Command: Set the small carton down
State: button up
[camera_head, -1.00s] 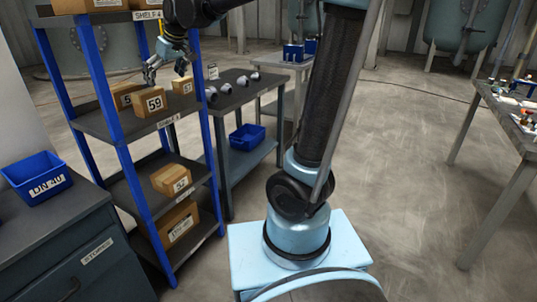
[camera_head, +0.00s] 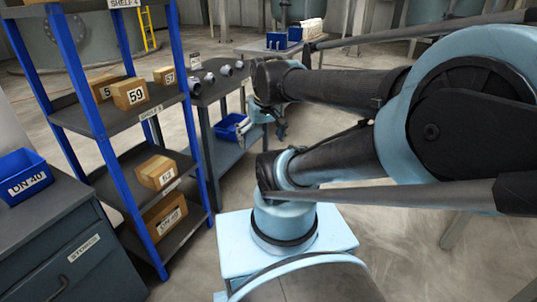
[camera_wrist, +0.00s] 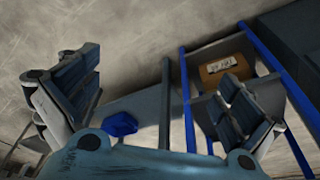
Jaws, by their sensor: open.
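Three cartons stand on shelf 3 (camera_head: 103,127) of the blue-posted rack in the head view: carton 59 (camera_head: 130,93), a partly hidden carton (camera_head: 101,85) to its left, and the smallest-looking carton, 57 (camera_head: 165,75), at the back right. Each rests on the shelf board. My gripper (camera_wrist: 155,105) is open and empty, its two fingers wide apart in the wrist view. In the head view it hangs to the right of the rack, beside the grey workbench and apart from the cartons, partly hidden by my arm.
Lower rack shelves hold a carton (camera_head: 156,171) and a larger carton (camera_head: 165,219). A blue bin (camera_head: 231,127) sits on the workbench's lower shelf. Another blue bin (camera_head: 24,178) stands on the storage cabinet at left. Several metal fittings lie on the workbench top.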

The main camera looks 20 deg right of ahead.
jog(key=shift+m, duration=0.6)
jog(key=s+f, duration=0.1)
jog(key=s+d+f, duration=0.1)
jog(key=s+f, duration=0.1)
jog(key=shift+s+d+f, duration=0.35)
jog(key=shift+d, duration=0.05)
jog(key=shift+w+f+g, duration=0.2)
jog(key=shift+w+g, duration=0.1)
jog(key=shift+w, duration=0.2)
